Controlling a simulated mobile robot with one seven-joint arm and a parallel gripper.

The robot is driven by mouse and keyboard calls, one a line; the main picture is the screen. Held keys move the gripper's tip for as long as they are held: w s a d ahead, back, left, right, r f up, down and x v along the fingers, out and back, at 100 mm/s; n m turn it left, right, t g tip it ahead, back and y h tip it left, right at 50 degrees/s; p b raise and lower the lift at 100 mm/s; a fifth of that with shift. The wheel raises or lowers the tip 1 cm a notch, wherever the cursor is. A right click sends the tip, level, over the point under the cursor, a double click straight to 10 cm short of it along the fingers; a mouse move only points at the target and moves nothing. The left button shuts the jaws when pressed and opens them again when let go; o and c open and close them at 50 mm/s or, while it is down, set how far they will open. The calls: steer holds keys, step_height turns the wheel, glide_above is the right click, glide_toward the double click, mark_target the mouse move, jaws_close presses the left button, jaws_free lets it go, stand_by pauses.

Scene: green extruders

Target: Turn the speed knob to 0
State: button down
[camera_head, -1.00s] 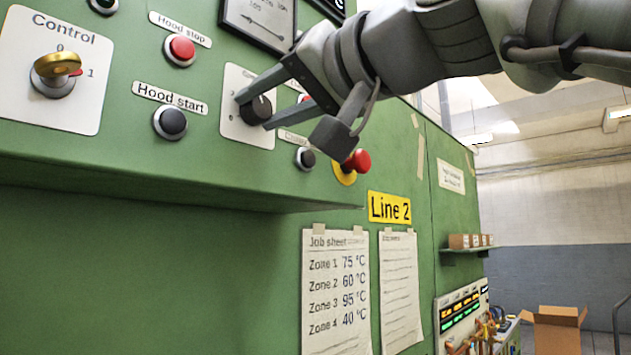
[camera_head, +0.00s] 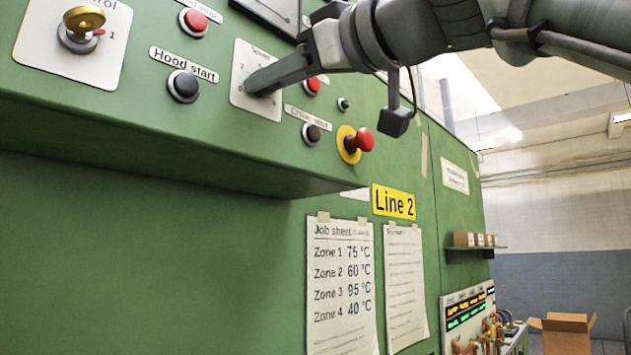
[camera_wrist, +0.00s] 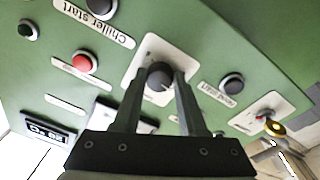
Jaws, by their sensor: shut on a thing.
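The speed knob is a round dark knob on a white plate (camera_head: 241,97) on the green panel. In the head view my gripper (camera_head: 255,84) covers most of it. In the wrist view the knob (camera_wrist: 160,76) sits between the two fingertips of my gripper (camera_wrist: 160,84), which is shut on it. A light line shows on the knob's face there, but I cannot read which number it points to. Numbers around the plate are partly hidden or too small to read surely.
Close around the knob are the Hood start button (camera_head: 184,86), a red button (camera_head: 313,86), a black button (camera_head: 311,133) and a red emergency button (camera_head: 359,142) on yellow. The control key switch (camera_head: 83,28) is at the left. The panel's lower edge overhangs the green wall.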

steer(key=shift+w+n+g, duration=0.1)
steer(key=shift+n+g, duration=0.3)
steer(key=shift+n, duration=3.6)
steer(key=shift+d, duration=0.1)
steer(key=shift+c, duration=2.3)
jaws_free()
steer(key=b+v, duration=0.1)
steer(key=v, duration=1.6)
steer(key=shift+d+f+b, duration=0.25)
steer(key=shift+f+b, duration=0.05)
steer(key=shift+b, duration=0.1)
